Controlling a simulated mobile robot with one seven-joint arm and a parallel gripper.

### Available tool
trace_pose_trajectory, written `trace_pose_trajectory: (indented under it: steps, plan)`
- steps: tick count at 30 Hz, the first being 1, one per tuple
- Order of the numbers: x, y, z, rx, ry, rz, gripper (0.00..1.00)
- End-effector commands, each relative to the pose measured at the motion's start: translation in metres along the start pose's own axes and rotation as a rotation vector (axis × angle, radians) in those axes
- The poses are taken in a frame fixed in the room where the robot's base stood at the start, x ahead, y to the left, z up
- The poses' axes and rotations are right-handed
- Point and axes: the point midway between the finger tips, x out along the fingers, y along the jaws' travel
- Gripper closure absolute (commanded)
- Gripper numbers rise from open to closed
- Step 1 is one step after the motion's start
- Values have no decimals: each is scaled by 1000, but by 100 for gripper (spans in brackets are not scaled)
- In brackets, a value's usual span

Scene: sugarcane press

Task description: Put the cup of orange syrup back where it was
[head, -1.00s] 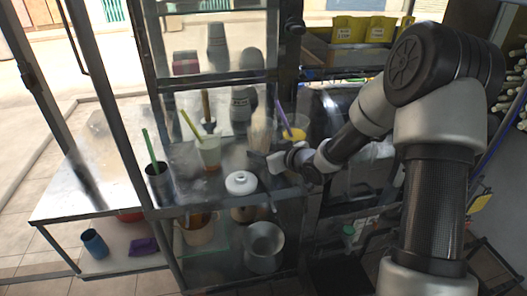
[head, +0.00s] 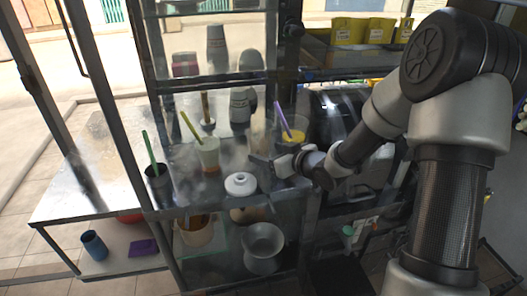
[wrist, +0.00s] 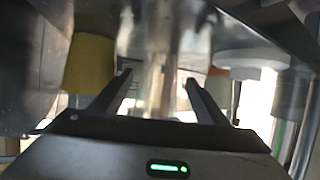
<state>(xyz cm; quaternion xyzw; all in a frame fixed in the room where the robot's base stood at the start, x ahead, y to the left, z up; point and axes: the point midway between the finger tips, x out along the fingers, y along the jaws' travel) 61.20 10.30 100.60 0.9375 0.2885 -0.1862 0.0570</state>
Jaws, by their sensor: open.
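A clear cup with yellow-orange contents and a purple stick (head: 293,137) stands on the metal counter, just right of my gripper in the head view. Another pale cup with an orange band near its base and a yellow-green stick (head: 208,155) stands further left. I cannot tell for certain which is the orange syrup cup. My gripper (head: 262,161) is open, low over the counter behind the white-lidded jar. In the wrist view my open fingers (wrist: 160,88) point towards a pale, blurred upright thing; contact is unclear. A yellow cup (wrist: 90,62) is left of them.
A white-lidded jar (head: 240,184) is close in front of my gripper. A dark cup with a green stick (head: 158,182) stands to the left. Metal frame posts (head: 135,170) cross the view. A metal pot (head: 263,247) sits lower down. The counter's left part is clear.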

Motion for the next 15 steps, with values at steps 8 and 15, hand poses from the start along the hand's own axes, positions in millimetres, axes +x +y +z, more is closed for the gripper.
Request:
trace_pose_trajectory:
  steps: [8,15]
  plan:
    - [-60,1,-1,1,0,3,32]
    - [-83,0,0,1,0,2,32]
